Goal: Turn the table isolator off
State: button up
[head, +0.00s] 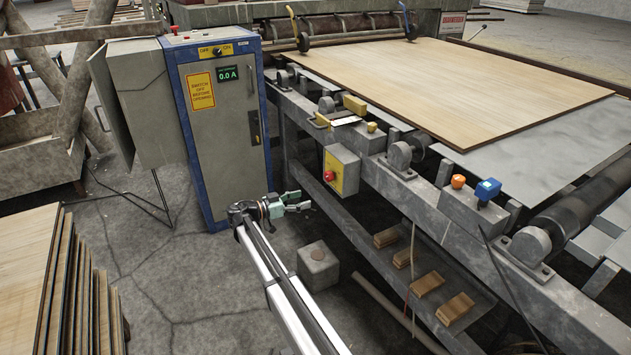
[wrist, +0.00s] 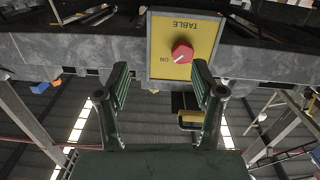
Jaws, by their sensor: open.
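The table isolator is a grey box with a yellow face (head: 344,168) on the side of the machine frame. Its red knob (head: 330,175) shows at the lower left of that face. In the wrist view the yellow face (wrist: 160,35) appears upside down with the word TABLE, and the white mark on the red knob (wrist: 182,53) points toward the word ON. My gripper (head: 303,200) is open and empty, to the left of and below the isolator. In the wrist view its fingers (wrist: 162,85) stand apart, with the knob beyond them, not touched.
A blue-edged cabinet (head: 220,140) with an OFF/ON switch and a 0.0 A display stands left. A veneer sheet (head: 450,80) lies on the machine. Orange (head: 458,182) and blue (head: 488,189) controls sit on the rail. A veneer stack (head: 45,270) is at lower left.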

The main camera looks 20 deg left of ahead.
aim_at(326, 176)
jog(key=a+r+t, duration=0.1)
jog(key=a+r, duration=0.2)
jog(key=a, duration=0.3)
jog(key=shift+m, duration=0.4)
jog(key=x, duration=0.8)
jog(key=b+x, duration=0.1)
jog(key=x, duration=0.7)
jog(key=shift+w+d+r, duration=0.1)
jog(key=shift+d, duration=0.45)
jog(key=c, duration=1.2)
